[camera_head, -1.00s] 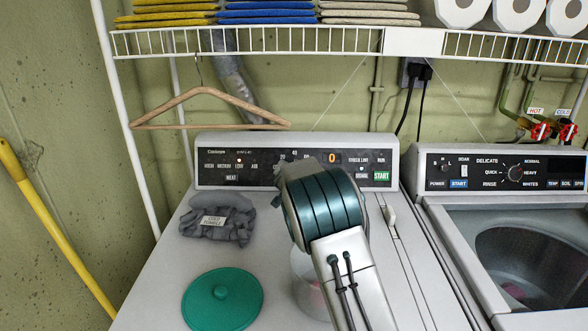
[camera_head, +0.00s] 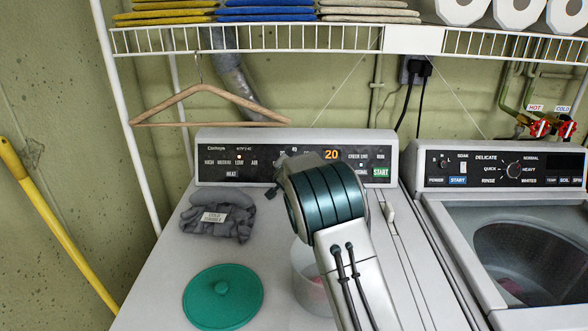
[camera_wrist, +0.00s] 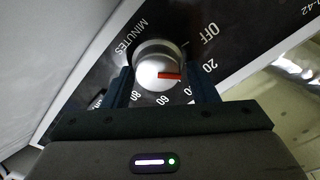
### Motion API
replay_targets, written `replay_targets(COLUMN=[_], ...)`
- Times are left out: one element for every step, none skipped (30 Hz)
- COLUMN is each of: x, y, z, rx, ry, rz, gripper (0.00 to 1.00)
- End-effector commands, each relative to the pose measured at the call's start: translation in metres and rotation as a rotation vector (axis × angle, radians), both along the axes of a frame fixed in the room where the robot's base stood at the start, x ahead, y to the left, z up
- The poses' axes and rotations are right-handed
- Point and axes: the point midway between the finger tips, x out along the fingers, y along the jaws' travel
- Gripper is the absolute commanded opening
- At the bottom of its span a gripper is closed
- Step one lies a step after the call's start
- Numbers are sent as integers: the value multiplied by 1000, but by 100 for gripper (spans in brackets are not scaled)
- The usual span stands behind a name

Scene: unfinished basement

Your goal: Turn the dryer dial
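The dryer dial (camera_wrist: 152,60) is a round silver knob with a red pointer mark, on a black panel marked OFF, MINUTES and numbers. In the head view my arm hides the dial and the fingertips. The dryer panel (camera_head: 218,162) has an orange display (camera_head: 331,154) reading 20.
On the dryer top are a grey cloth (camera_head: 216,217) with a label, a green lid (camera_head: 222,297) and a translucent container (camera_head: 303,272) partly behind my arm. A wire shelf (camera_head: 290,40) and wooden hanger (camera_head: 206,107) are above. A washer (camera_head: 505,200) stands at right.

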Motion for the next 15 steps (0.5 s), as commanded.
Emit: replay_targets(x=[0,0,0,0,0,0,0,0,0,-1,-2,-3,-5,-7,-11], y=[-1,-1,-1,-2,-2,-2,-1,-1,-1,-1,-1,-1,-1,-1,-1], z=[-1,-1,-1,-1,-1,-1,-1,-1,-1,-1,0,0,1,2,4], rx=[-1,-1,-1,-1,-1,-1,-1,-1,-1,-1,-1,-1,-1,-1,-1], ry=[1,1,2,2,2,2,2,2,2,2,2,2,1,1,1], rz=[-2,-2,-2,-2,-2,-2,-2,-2,-2,-2,-2,-2,-1,-1,-1], gripper=[65,65,65,65,65,65,65,65,65,65,65,65,65,65,65])
